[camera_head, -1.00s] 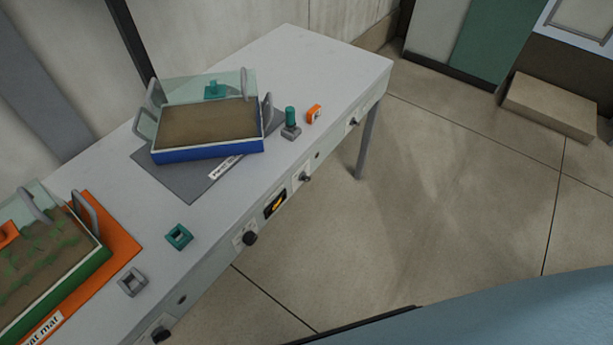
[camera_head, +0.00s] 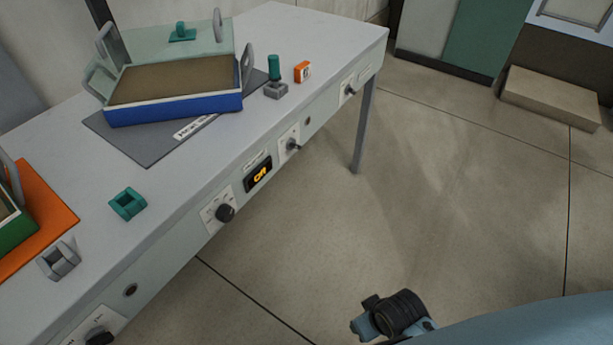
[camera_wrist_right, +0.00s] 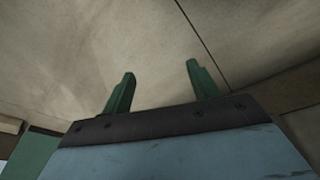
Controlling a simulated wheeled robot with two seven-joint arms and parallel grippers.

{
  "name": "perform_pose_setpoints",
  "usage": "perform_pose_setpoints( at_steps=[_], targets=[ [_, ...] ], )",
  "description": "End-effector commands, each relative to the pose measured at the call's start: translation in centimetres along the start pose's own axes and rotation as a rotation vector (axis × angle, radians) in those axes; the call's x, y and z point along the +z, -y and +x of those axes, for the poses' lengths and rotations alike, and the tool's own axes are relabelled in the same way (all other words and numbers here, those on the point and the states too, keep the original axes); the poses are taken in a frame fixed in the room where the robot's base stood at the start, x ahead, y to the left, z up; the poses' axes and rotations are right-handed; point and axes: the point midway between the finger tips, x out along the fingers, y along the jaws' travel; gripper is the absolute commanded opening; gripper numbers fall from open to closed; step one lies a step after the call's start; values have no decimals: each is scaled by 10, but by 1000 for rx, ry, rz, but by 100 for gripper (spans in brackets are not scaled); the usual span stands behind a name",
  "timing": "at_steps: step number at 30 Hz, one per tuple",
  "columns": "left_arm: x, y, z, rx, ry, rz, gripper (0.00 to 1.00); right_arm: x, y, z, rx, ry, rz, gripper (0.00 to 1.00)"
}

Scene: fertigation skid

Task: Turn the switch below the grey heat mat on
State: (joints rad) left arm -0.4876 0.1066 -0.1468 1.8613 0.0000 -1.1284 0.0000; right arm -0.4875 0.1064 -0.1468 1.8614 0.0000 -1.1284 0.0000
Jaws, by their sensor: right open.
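The grey heat mat (camera_head: 140,140) lies on the bench under a blue tray of soil (camera_head: 175,108). On the front panel below it are a black dial knob (camera_head: 225,213), a dark display with orange text that seems to read "Off" (camera_head: 259,174), and a small switch (camera_head: 292,145) on a white plate. The switch's setting is too small to read. My right gripper (camera_wrist_right: 160,85) is open and empty in the right wrist view, with only floor behind its fingers. My left gripper is not in view.
An orange mat (camera_head: 45,210) with a green tray, a teal clip (camera_head: 128,203) and a grey clip (camera_head: 59,259) are on the near bench. A teal-topped item (camera_head: 274,75) and an orange item (camera_head: 303,72) stand further right. The floor before the bench is clear.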

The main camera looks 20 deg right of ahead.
Motion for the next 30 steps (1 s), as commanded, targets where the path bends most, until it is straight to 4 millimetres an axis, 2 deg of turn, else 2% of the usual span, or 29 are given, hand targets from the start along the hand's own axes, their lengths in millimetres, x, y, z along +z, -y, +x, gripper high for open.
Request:
perform_pose_setpoints(
  at_steps=[1, 8, 20, 30],
  targets=[
    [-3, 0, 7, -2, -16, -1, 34, -3, 0, 7, 2, -16, 1, 60],
    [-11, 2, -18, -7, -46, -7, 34, -11, -2, -18, 8, -46, 7, 60],
    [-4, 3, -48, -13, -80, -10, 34, -4, -4, -48, 14, -79, 9, 60],
    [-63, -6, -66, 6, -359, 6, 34, -89, -48, -24, 234, -364, -284, 60]
  ],
)
